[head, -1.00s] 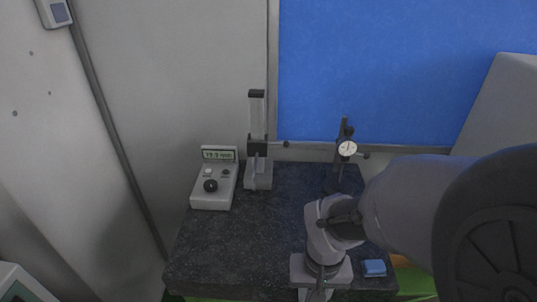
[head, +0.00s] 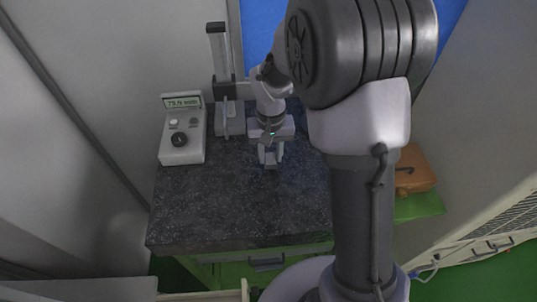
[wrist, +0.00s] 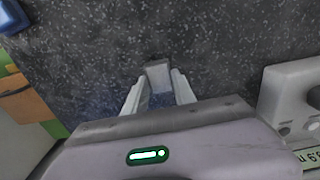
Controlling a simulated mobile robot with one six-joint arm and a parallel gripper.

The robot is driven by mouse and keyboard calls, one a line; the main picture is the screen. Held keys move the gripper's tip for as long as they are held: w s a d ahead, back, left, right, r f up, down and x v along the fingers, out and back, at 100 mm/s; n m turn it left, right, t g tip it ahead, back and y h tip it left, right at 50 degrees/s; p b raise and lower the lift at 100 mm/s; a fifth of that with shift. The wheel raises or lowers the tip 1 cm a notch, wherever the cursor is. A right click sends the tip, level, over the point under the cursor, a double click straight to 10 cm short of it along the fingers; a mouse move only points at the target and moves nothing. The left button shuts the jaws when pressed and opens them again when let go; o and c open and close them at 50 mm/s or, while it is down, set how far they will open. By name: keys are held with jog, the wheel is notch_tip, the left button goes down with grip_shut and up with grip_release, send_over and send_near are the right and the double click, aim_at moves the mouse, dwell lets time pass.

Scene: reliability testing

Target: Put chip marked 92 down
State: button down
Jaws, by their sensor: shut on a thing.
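My gripper (head: 270,160) is over the dark speckled stone plate, right of and in front of the stand, pointing down. In the wrist view, its two pale fingers (wrist: 158,92) are shut on a small grey piece, taken as the chip (wrist: 158,74). No number is readable on it. Its lower part looks bluish between the fingers. I cannot tell whether the chip touches the plate (head: 215,205).
A grey meter box (head: 183,135) with a lit display stands left on the plate, beside an upright stand (head: 222,75). A blue object (wrist: 10,18) shows in the wrist view's corner. A brown wooden box (head: 415,172) lies right. The plate's front left is bare.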

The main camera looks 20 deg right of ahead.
aim_at(270, 158)
notch_tip(270, 158, down, 4)
jog(key=shift+w+r, duration=0.1)
jog(key=shift+r, duration=0.15)
jog(key=shift+b, duration=0.3)
jog(key=shift+f, duration=0.2)
jog(key=c, duration=1)
grip_release()
jog(key=shift+c, duration=0.2)
jog(key=shift+r, duration=0.1)
